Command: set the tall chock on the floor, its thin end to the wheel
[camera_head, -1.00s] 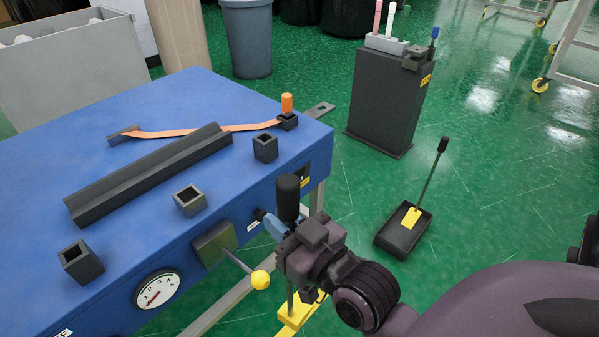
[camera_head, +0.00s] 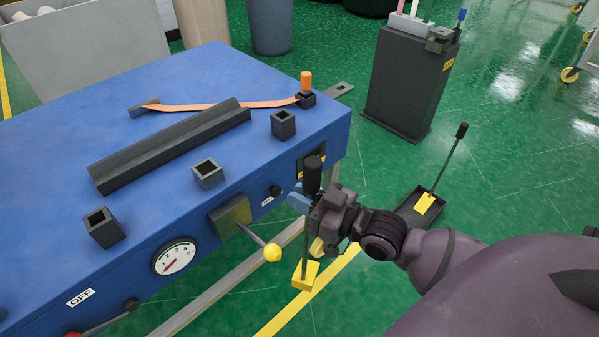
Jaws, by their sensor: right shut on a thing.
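My right gripper (camera_head: 312,206) is shut around the rod of a chock, just below its black grip (camera_head: 313,175). The rod runs down to a yellow block (camera_head: 305,276), low beside the blue bench. I cannot tell whether the block touches the floor or which way its thin end points. A second yellow chock (camera_head: 426,203) with a long black-knobbed rod (camera_head: 450,157) rests in a black tray (camera_head: 404,210) on the floor, partly hidden by my arm. My left gripper is out of view.
The blue bench (camera_head: 215,82) fills the left, with a yellow-knobbed lever (camera_head: 272,252) sticking out near the held chock. A grey leg rail (camera_head: 240,278) runs below it. A dark cabinet (camera_head: 405,85) stands behind. Green floor is open at the right, with a yellow line (camera_head: 290,310).

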